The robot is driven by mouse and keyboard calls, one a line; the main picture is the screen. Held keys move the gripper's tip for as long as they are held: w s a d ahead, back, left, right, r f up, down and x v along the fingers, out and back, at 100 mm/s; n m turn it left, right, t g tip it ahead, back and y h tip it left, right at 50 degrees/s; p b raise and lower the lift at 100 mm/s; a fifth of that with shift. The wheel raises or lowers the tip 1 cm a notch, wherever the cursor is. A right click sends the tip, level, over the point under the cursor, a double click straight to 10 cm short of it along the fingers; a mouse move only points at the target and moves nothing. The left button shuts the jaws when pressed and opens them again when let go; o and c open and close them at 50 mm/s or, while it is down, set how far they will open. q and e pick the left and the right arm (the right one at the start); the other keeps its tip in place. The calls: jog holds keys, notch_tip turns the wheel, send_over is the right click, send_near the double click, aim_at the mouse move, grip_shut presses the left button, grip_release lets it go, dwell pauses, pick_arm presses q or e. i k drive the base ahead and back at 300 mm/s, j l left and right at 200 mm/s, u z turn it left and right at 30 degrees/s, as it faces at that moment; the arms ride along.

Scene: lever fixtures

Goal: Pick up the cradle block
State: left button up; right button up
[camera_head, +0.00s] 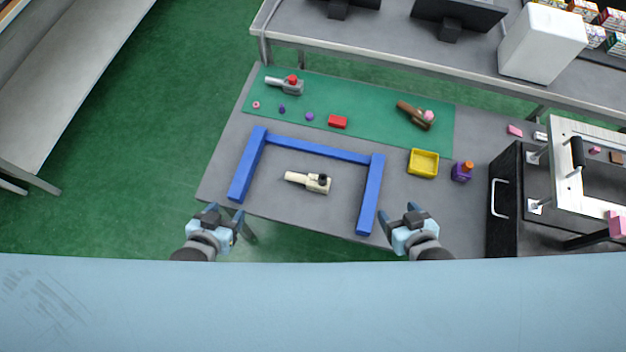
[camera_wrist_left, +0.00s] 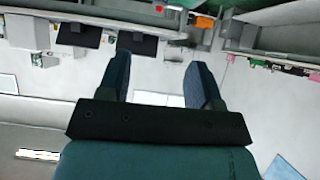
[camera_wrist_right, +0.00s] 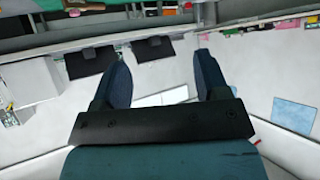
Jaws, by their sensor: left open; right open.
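I cannot tell for certain which piece is the cradle block. A small red block (camera_head: 338,121) lies on the green mat. My left gripper (camera_head: 226,212) is open and empty near the frame's left leg. My right gripper (camera_head: 398,213) is open and empty near its right leg. Both wrist views show empty jaws.
The blue frame (camera_head: 316,149) opens toward me on the grey table. A yellow tray (camera_head: 423,163) and a purple block with an orange top (camera_head: 462,171) stand right of it. Small pink, blue and purple pieces lie on the mat (camera_head: 360,100). A black cabinet (camera_head: 505,198) stands at right.

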aim_at(320, 183)
jog(key=i+j+z, duration=0.1)
jog(key=j+z, duration=0.2)
jog(key=j, duration=0.85)
jog(key=j+z, duration=0.35)
jog(key=j, duration=0.75)
